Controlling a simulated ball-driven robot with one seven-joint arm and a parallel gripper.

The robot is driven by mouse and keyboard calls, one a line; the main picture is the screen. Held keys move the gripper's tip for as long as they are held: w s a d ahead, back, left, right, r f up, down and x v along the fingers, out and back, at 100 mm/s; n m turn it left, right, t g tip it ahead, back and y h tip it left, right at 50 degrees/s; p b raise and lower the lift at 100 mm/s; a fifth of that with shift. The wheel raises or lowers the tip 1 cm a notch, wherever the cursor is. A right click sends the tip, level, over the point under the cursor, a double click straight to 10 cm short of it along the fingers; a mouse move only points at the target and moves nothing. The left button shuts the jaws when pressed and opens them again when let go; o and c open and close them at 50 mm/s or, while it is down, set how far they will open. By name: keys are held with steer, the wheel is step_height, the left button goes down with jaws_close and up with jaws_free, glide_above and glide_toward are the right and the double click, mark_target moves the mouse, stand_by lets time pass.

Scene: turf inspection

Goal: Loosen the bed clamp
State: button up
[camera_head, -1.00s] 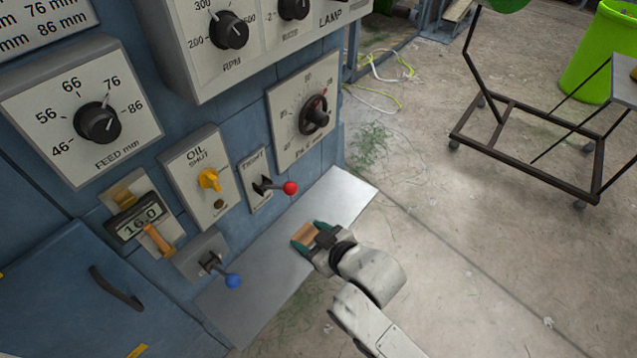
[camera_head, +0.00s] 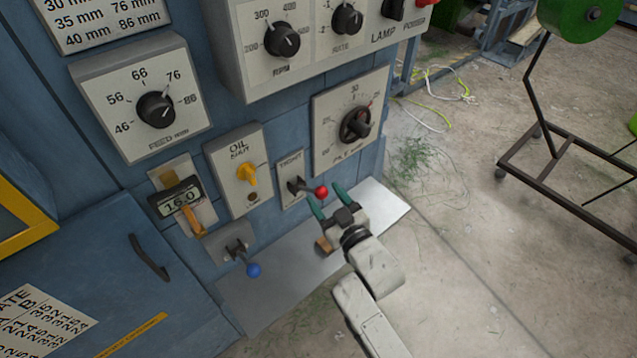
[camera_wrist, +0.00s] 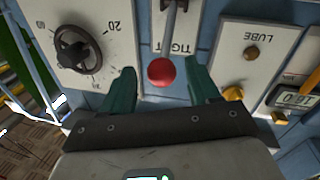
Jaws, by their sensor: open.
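The clamp lever has a red ball knob (camera_head: 321,192) on a short dark shaft, on a pale plate (camera_head: 291,180) whose visible label reads TIGHT. The lever points out from the plate to the right in the head view. My gripper (camera_head: 328,203) is open, its green fingers close to the knob. In the wrist view the red knob (camera_wrist: 162,71) lies between the two open fingertips (camera_wrist: 165,78), near their ends. I cannot tell whether either finger touches it. The lower label of the plate is hidden.
A second lever with a blue knob (camera_head: 253,270) is below left. The oil valve (camera_head: 246,174), digital readout (camera_head: 179,197) and pile dial (camera_head: 356,124) sit close around. A wheeled frame (camera_head: 560,190) stands at right.

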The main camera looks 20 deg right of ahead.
mark_target(310, 190)
steer(key=shift+w+a+r+p, duration=0.15)
steer(key=shift+w+p, duration=0.15)
steer(key=shift+w, duration=0.2)
steer(key=shift+w+a+r+p, duration=0.15)
steer(key=shift+w+p, duration=0.1)
steer(key=shift+w, duration=0.2)
steer(key=shift+w+f, duration=0.25)
steer(key=shift+w, duration=0.9)
jaws_close()
